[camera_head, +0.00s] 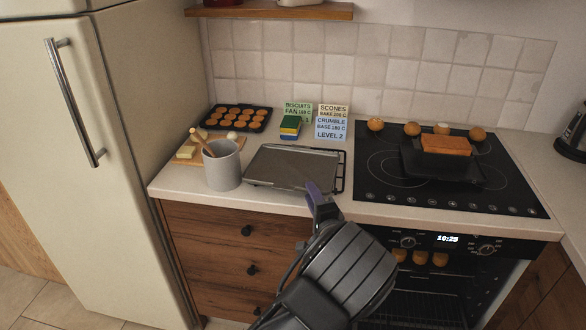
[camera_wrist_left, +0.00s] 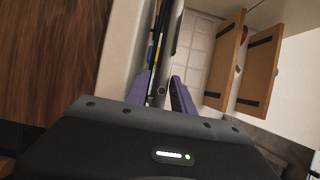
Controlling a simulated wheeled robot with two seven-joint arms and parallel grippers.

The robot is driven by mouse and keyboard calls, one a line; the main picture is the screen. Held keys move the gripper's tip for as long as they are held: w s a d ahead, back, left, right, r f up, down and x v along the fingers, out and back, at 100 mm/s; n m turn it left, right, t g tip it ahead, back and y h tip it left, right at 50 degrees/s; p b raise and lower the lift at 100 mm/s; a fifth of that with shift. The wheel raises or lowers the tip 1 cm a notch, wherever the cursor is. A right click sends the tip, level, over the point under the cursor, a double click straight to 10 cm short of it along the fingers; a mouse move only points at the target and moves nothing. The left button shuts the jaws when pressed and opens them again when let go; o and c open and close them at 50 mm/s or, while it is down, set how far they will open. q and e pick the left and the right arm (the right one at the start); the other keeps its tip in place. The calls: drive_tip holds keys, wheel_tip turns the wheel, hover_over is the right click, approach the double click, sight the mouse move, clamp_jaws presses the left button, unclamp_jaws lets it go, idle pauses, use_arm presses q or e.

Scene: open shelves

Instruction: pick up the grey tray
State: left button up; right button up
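The grey tray (camera_head: 292,166) lies flat on a black wire rack (camera_head: 341,172) on the counter, between the utensil crock and the hob. My left gripper (camera_head: 319,196) is at the tray's front right corner, its purple fingers overlapping the counter's front edge in the head view. In the left wrist view the two purple fingers of my left gripper (camera_wrist_left: 161,88) stand apart, with a gap between them. Thin dark edges show beyond the gap; I cannot tell whether they are tray or rack, or whether the fingers touch the tray. My right gripper is out of view.
A grey crock (camera_head: 222,165) with a wooden utensil stands close left of the tray. Recipe cards (camera_head: 331,123) and a sponge stack (camera_head: 290,127) are behind it. A muffin tin (camera_head: 237,118) is at the back left. The hob (camera_head: 400,190) with a dark pan (camera_head: 440,163) is to the right.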

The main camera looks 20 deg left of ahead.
use_arm(q)
drive_tip(key=p+x, duration=0.1)
drive_tip(key=x, duration=0.4)
drive_tip(key=shift+w+a, duration=0.1)
drive_tip(key=shift+c, duration=0.4)
clamp_jaws()
drive_tip(key=shift+f, duration=0.2)
idle(1.2)
